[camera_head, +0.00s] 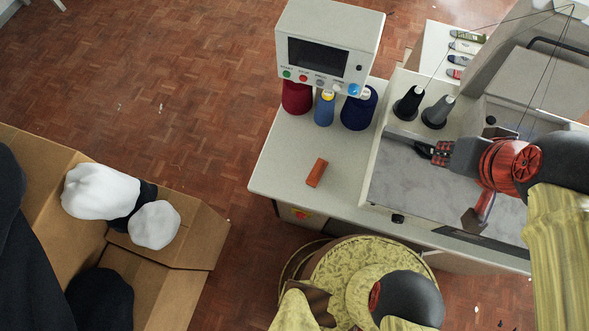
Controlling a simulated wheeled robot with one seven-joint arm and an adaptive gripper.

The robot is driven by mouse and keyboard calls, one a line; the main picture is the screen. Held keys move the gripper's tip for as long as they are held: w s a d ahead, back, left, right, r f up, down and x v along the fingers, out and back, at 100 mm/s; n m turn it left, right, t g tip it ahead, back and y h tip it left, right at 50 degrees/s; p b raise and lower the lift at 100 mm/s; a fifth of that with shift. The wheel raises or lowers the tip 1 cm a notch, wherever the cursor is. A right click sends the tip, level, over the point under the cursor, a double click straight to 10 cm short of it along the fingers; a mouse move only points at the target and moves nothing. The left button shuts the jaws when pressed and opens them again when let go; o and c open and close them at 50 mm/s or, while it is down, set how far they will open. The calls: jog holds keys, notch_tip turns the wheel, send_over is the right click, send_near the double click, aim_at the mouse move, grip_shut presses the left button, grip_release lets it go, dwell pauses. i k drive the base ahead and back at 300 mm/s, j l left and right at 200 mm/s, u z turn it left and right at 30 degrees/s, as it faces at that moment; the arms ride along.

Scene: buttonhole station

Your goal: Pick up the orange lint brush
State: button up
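A small orange block, the orange lint brush (317,172), lies on the pale table top, left of the machine and near the table's front left. My gripper (424,151) is to its right, above the grey bed of the machine, with its dark fingers pointing left. A clear gap separates the gripper from the brush. The fingers are small and dark here, so I cannot tell whether they are open or shut. Nothing is visibly held.
Thread cones, red (297,97), blue (324,108) and navy (359,108), stand behind the brush under a control panel (327,48). A cardboard box (185,255) with dark and white items is at left.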

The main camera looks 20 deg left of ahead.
aim_at(315, 175)
jog(key=u, duration=1.1)
jog(key=z, duration=1.55)
jog(key=u, duration=1.55)
jog(key=j+u, duration=0.3)
jog(key=i+j+u, duration=0.1)
jog(key=j+u, duration=0.15)
